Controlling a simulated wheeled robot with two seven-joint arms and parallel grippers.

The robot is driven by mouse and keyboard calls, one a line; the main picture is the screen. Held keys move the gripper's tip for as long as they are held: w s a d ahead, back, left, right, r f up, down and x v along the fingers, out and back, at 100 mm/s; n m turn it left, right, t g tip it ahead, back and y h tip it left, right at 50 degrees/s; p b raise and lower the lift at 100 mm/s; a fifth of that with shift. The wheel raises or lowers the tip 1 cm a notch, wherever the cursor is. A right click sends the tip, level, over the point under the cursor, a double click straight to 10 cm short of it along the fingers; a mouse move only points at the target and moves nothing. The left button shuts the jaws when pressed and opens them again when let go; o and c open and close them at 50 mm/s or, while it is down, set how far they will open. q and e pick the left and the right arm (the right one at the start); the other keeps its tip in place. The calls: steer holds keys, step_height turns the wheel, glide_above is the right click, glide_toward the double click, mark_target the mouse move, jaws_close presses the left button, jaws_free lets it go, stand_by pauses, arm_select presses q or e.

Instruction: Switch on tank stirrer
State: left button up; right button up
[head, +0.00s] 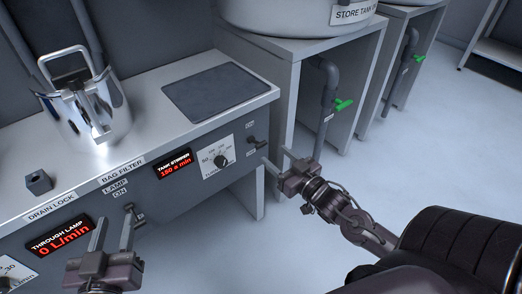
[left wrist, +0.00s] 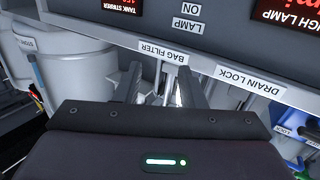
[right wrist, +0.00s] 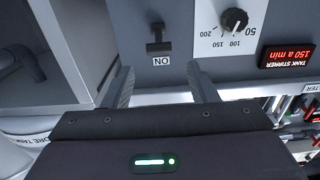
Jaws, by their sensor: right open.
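The tank stirrer switch (head: 257,142) is a dark lever on the front panel, right of the stirrer dial (head: 221,160). In the right wrist view the switch (right wrist: 158,38) has a crossbar and an upside-down ON label (right wrist: 162,61) beside it. I cannot tell which position it is in. The tank stirrer display (head: 173,164) reads 150 a min. My right gripper (head: 275,156) is open and empty, in front of the panel near the switch, apart from it. My left gripper (head: 113,222) is open and empty, in front of the panel near the lamp switch (head: 130,208).
A steel bag filter vessel (head: 95,108) and a dark pad (head: 217,92) sit on the bench top. A small dark block (head: 38,182) is by the drain lock label. Cabinets with pipes and green valve handles (head: 343,104) stand to the right. The floor there is clear.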

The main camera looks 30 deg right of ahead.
mark_target(262, 144)
steer(key=w+b, duration=0.1)
steer(key=w, duration=0.2)
steer(key=shift+w+a, duration=0.15)
steer(key=shift+w, duration=0.2)
steer(key=w+b, duration=0.1)
steer(key=w, duration=0.2)
steer(key=shift+w+a, duration=0.15)
steer(key=shift+w, duration=0.05)
arm_select(q)
steer(key=s+a+r+t+h, duration=0.1)
steer(key=r+t, duration=0.3)
steer(key=r, duration=0.4)
steer(key=s+a+r+t+h, duration=0.1)
steer(key=r+t, duration=0.3)
steer(key=r, duration=0.4)
steer(key=shift+s+a+h, duration=0.2)
steer(key=shift+s+h, duration=0.4)
steer(key=shift+h, duration=0.2)
arm_select(e)
steer(key=shift+w, duration=0.3)
arm_select(q)
steer(key=shift+r, duration=0.1)
arm_select(e)
steer(key=shift+c, duration=0.4)
